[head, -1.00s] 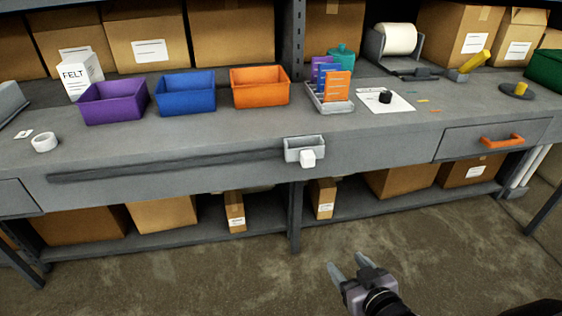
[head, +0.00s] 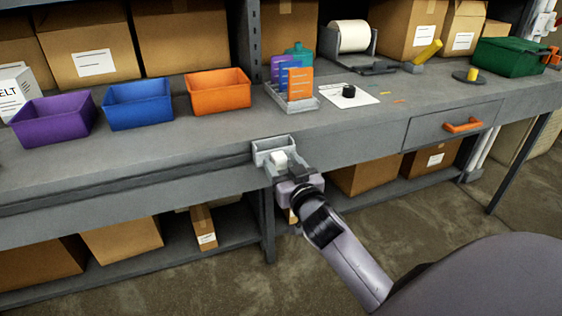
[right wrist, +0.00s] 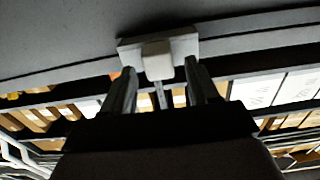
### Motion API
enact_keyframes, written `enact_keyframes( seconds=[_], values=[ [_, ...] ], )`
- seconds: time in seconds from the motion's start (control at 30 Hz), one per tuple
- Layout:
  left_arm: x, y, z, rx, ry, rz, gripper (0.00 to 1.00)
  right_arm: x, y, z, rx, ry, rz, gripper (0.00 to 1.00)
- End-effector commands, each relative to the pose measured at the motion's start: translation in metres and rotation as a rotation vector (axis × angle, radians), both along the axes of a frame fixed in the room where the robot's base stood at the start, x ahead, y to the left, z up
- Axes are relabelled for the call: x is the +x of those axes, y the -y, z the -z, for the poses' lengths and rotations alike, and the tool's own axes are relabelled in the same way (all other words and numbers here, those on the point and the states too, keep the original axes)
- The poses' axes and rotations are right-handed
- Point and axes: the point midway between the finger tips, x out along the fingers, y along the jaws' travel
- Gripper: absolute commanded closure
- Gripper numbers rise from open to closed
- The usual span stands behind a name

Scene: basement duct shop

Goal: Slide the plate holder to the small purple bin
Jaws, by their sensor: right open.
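The plate holder (head: 262,150) is a small pale grey open-topped box with a white knob (head: 279,158) on its front, at the right end of a dark rail along the bench's front edge. My right gripper (head: 280,170) is open at the knob. In the right wrist view, the open fingers (right wrist: 160,83) point at the plate holder (right wrist: 185,46), with the knob (right wrist: 158,62) between or just beyond their tips; contact is unclear. The small purple bin (head: 53,126) stands on the bench at the far left. My left gripper is out of view.
The rail (head: 120,184) runs left below the bins and looks clear. Blue (head: 138,110) and orange (head: 219,97) bins stand beside the purple one. A card rack (head: 291,102) sits behind the holder. A drawer with an orange handle (head: 462,126) is to the right.

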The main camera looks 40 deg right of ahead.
Motion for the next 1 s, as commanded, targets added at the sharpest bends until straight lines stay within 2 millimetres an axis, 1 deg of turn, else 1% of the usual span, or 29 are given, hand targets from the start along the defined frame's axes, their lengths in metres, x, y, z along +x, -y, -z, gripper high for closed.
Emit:
enact_keyframes(
  seconds=[0.03,0.17,0.47,0.57,0.6,0.63,0.67,1.0],
  values=[
    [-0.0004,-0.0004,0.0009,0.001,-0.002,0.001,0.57,0.0049,0.0013,-0.0004,-0.001,0.001,0.0,0.4],
    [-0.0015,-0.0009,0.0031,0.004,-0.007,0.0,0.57,0.0115,0.0031,-0.0002,-0.001,0.001,0.0,0.4],
    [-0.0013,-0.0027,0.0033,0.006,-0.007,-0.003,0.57,0.013,0.0034,0.0002,-0.001,0.0,0.0,0.4],
    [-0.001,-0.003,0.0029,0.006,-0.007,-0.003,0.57,0.0129,0.0034,0.0002,-0.001,0.0,0.0,0.7],
    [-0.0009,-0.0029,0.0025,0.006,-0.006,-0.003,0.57,0.0129,0.0034,0.0002,-0.001,0.0,0.0,0.83],
    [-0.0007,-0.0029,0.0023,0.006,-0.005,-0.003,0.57,0.0129,0.0034,0.0002,-0.001,0.0,0.0,0.93],
    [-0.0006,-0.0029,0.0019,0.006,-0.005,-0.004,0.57,0.0129,0.0034,0.0002,-0.001,0.0,0.0,1.0],
    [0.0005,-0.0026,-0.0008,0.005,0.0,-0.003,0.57,0.0141,0.0041,0.0003,0.0,-0.001,0.0,1.0]
  ],
)
